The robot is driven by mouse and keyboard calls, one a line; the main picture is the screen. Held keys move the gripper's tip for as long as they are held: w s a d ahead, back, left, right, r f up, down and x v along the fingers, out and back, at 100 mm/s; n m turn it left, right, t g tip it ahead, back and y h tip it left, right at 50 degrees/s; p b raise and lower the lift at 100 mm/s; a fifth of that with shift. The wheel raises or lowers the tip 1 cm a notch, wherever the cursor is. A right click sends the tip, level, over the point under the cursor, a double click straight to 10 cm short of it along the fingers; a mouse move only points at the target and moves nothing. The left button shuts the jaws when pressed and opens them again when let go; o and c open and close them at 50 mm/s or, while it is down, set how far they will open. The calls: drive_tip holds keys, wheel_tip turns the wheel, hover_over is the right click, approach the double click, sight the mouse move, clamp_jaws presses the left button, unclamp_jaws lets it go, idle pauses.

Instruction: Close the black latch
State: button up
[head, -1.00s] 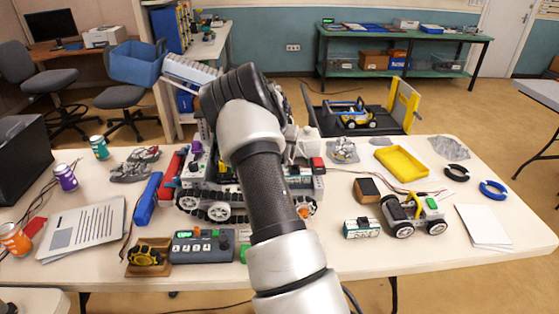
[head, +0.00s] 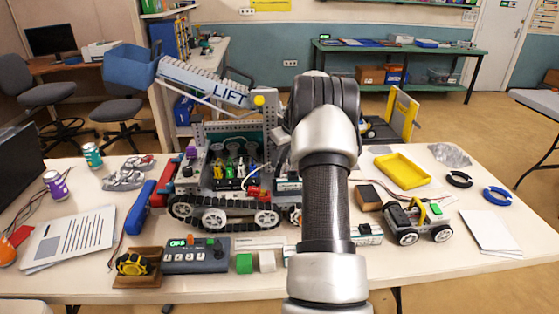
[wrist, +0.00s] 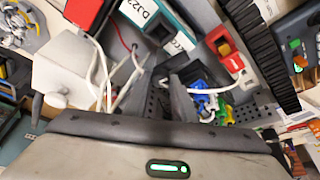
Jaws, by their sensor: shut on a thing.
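The tracked robot (head: 225,213) stands on the table, its open bay showing wires and coloured connectors. Its blue-and-white arm marked LIFT (head: 205,82) is raised to the upper left. In the head view my forearm hides my gripper and the robot's right end. In the wrist view my gripper (wrist: 184,92) is low over the bay, its jaws around a dark piece I cannot see clearly. It may be the black latch; I cannot tell its position. Blue and green connectors (wrist: 205,97) and a red connector (wrist: 222,45) lie close to the jaws.
A grey control box (head: 196,256) and green block (head: 244,263) lie in front of the robot. A small wheeled car (head: 418,222) and yellow tray (head: 403,171) are to the right. White cables (wrist: 103,75) run beside my gripper.

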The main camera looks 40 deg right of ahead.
drive_tip(key=shift+n+y, duration=0.4)
drive_tip(key=shift+n, duration=0.6)
drive_tip(key=shift+f, duration=0.1)
drive_tip(key=o, duration=1.1)
drive_tip(key=shift+c, duration=0.2)
drive_tip(key=p+v, duration=0.1)
drive_tip(key=v, duration=1.6)
drive_tip(key=shift+d+r+p, duration=0.2)
drive_tip(key=shift+r+p, duration=0.05)
drive_tip(key=shift+p, duration=0.1)
